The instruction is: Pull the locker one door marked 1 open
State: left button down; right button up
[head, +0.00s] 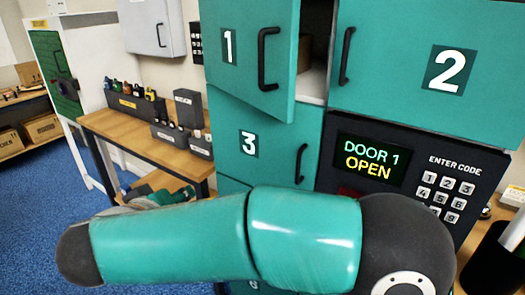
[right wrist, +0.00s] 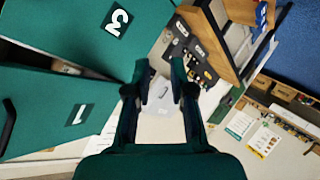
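The locker door marked 1 (head: 232,65) stands ajar, swung out from the locker, with a dark gap and part of a brown item inside at its right edge. Its black handle (head: 267,58) is free, with nothing on it. Door 1 also shows at the left of the right wrist view (right wrist: 75,118), with the gap above it. The display (head: 369,162) reads "DOOR 1 OPEN". My right gripper (right wrist: 162,82) is open and empty, fingers apart, to the side of door 1 and not touching it. My left gripper is out of view.
My right arm crosses the head view's foreground. Door 3 (head: 262,138) below and door 2 (head: 430,60) at right look shut. A keypad (head: 445,197) sits beside the display. A wooden bench (head: 150,137) with dark bins stands left of the locker. Blue floor lies at left.

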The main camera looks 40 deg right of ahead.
jog(key=s+d+r+m+t+h, duration=0.1)
jog(key=s+r+m+h, duration=0.15)
jog(key=r, duration=0.55)
jog(key=s+d+r+m+t+h, duration=0.1)
jog(key=s+r+m, duration=0.2)
jog(key=r, duration=0.5)
jog(key=m+g+h, duration=0.1)
jog(key=m+h, duration=0.2)
jog(key=m, duration=0.2)
send_near(260, 61)
jog(key=p+x, duration=0.4)
jog(key=x, duration=0.5)
jog(key=shift+w+d+p, duration=0.15)
jog(key=shift+d+p, duration=0.05)
jog(key=shift+p, duration=0.2)
jog(key=shift+w+d, duration=0.4)
jog(key=shift+d, duration=0.05)
grip_shut()
